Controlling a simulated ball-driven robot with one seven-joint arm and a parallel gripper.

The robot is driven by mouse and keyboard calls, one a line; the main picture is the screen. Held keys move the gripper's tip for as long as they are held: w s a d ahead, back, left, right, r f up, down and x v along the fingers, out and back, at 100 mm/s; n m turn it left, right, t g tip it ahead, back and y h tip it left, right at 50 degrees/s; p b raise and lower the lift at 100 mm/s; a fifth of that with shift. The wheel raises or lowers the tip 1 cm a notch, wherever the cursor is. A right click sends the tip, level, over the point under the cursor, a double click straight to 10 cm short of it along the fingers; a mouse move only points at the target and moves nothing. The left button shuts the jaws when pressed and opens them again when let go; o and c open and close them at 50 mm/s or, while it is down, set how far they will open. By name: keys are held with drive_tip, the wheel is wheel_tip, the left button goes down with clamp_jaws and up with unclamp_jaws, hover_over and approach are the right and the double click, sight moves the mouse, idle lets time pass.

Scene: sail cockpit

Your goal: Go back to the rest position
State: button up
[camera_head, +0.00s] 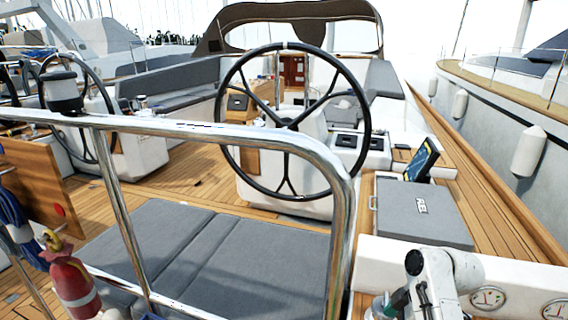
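My white arm (440,275) rises from the bottom edge right of centre, in front of the white console panel with gauges. Its end is bent down and partly cut off by the bottom edge. Dark parts beside it, at my gripper (399,301), are small and crowded, so I cannot make out the fingertips or anything held. A small greenish and white object (378,307) shows just left of these parts. I cannot tell if it touches them.
A chrome rail (345,220) crosses close in front, left of my arm. Behind it stand a large black steering wheel (367,105) and grey cushions (200,255).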

drive_tip(key=s+f+m+h, duration=0.1)
drive_tip(key=s+f+m, duration=0.35)
drive_tip(key=s, duration=0.45)
drive_tip(key=s+f+m+h, duration=0.1)
drive_tip(key=s+f+m, duration=0.3)
drive_tip(key=s, duration=0.6)
drive_tip(key=s+d+m+h, duration=0.2)
drive_tip(key=s+m, duration=0.4)
drive_tip(key=s, duration=1.1)
drive_tip(key=shift+d, duration=0.4)
